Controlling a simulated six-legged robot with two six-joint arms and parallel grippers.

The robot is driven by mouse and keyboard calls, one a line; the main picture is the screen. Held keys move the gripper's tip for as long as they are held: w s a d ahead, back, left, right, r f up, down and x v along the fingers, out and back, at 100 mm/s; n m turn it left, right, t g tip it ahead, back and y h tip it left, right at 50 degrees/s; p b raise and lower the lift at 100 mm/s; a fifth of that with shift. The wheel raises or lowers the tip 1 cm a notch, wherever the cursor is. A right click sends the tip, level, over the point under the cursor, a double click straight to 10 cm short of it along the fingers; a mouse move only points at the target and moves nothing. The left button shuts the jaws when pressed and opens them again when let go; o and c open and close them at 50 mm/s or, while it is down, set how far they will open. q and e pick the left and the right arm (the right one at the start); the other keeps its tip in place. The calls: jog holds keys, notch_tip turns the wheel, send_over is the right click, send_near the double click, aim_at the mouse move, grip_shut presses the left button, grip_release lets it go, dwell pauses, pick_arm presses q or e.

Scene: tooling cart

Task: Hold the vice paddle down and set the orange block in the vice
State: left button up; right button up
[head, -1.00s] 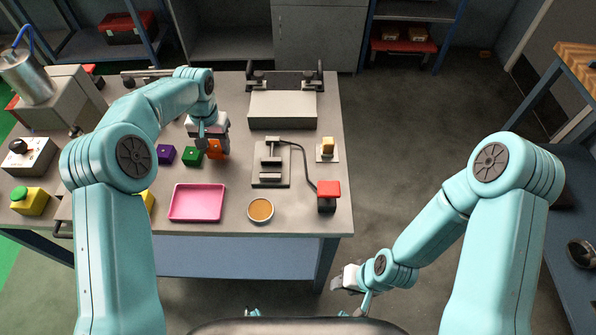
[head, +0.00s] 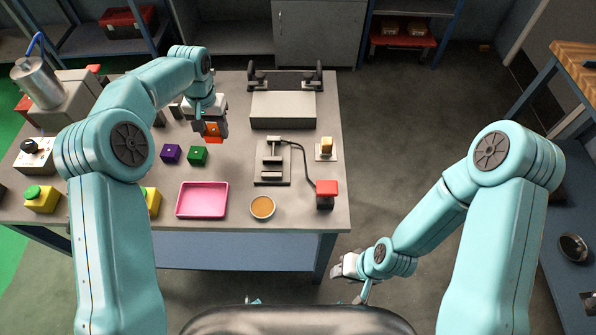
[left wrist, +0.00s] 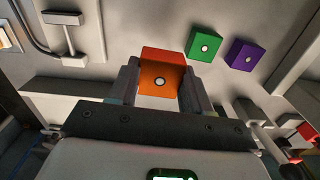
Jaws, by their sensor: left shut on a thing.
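The orange block (head: 214,132) is held between the fingers of my left gripper (head: 211,126), above the cart top. In the left wrist view the orange block (left wrist: 161,75) sits between the two fingers. The vice (head: 272,162) stands on a grey plate right of the block, with its jaws apart and nothing seen between them. A cable runs from the vice area to the red paddle (head: 327,188) near the front right corner. My right gripper (head: 345,268) is low, off the cart's front edge, well away from the paddle; its fingers are too small to read.
A green block (head: 198,155) and a purple block (head: 171,154) lie left of the vice. A pink tray (head: 202,200) and a round dish (head: 262,207) are in front. A yellow piece on a pale plate (head: 326,158) stands right of the vice. A grey box (head: 283,109) stands behind.

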pick_arm(q)
jog(key=s+d+r, duration=0.2)
jog(key=d, duration=0.5)
jog(key=s+d+r, duration=0.2)
jog(key=d, duration=0.5)
jog(key=shift+n, duration=0.4)
jog(key=f+b, duration=0.1)
jog(key=f, duration=0.1)
jog(key=f+b, duration=0.1)
jog(key=f, duration=0.1)
jog(key=f+b, duration=0.2)
jog(key=f, duration=0.1)
jog(key=shift+w+d, duration=0.3)
jog(key=shift+s+d, duration=0.1)
jog(key=shift+s, duration=0.05)
